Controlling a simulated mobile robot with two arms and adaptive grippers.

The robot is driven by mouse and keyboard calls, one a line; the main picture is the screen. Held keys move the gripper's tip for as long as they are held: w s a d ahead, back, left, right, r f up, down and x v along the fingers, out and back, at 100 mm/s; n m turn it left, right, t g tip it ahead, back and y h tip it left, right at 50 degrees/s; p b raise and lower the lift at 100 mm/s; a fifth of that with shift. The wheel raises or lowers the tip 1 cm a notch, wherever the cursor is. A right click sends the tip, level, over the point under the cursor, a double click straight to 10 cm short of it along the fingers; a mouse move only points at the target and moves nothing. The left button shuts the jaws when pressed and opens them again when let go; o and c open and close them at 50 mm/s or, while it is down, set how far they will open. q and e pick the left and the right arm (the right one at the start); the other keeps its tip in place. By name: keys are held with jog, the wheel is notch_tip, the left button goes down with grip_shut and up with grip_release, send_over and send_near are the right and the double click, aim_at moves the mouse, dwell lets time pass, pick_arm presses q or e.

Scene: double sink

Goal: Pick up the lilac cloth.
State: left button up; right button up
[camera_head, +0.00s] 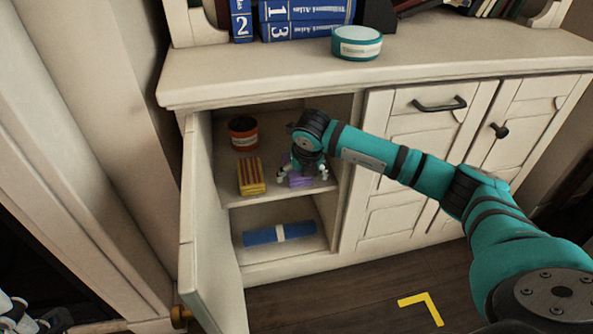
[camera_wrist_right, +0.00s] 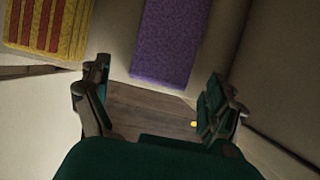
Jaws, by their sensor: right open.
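The lilac cloth (camera_head: 299,181) lies folded on the upper shelf of the open cabinet, partly hidden by my right gripper in the head view. In the right wrist view the lilac cloth (camera_wrist_right: 166,40) is a purple folded block with its near end just beyond the fingertips. My right gripper (camera_head: 303,172) is open and empty at the cloth. In the wrist view its two fingers (camera_wrist_right: 158,85) stand apart, one towards each side of the cloth. I cannot tell whether they touch it. Part of my left gripper (camera_head: 22,316) shows at the bottom left corner; its jaws are unclear.
A red and yellow striped cloth (camera_head: 251,177) lies left of the lilac one, and an orange-red tin (camera_head: 243,133) stands behind. A blue roll (camera_head: 280,233) lies on the lower shelf. The open cabinet door (camera_head: 212,240) stands left; the counter edge (camera_head: 300,90) is above.

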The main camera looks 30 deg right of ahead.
jog(key=shift+w+d+f+b, duration=0.2)
jog(key=shift+w+b, duration=0.25)
jog(key=shift+w, duration=0.4)
jog(key=shift+w+d+f+b, duration=0.2)
jog(key=shift+w+b, duration=0.2)
jog(key=shift+w, duration=0.45)
jog(key=shift+w+d+f+b, duration=0.2)
jog(key=shift+w+b, duration=0.25)
jog(key=shift+w, duration=0.4)
jog(key=shift+r, duration=0.1)
jog(key=c, duration=1.1)
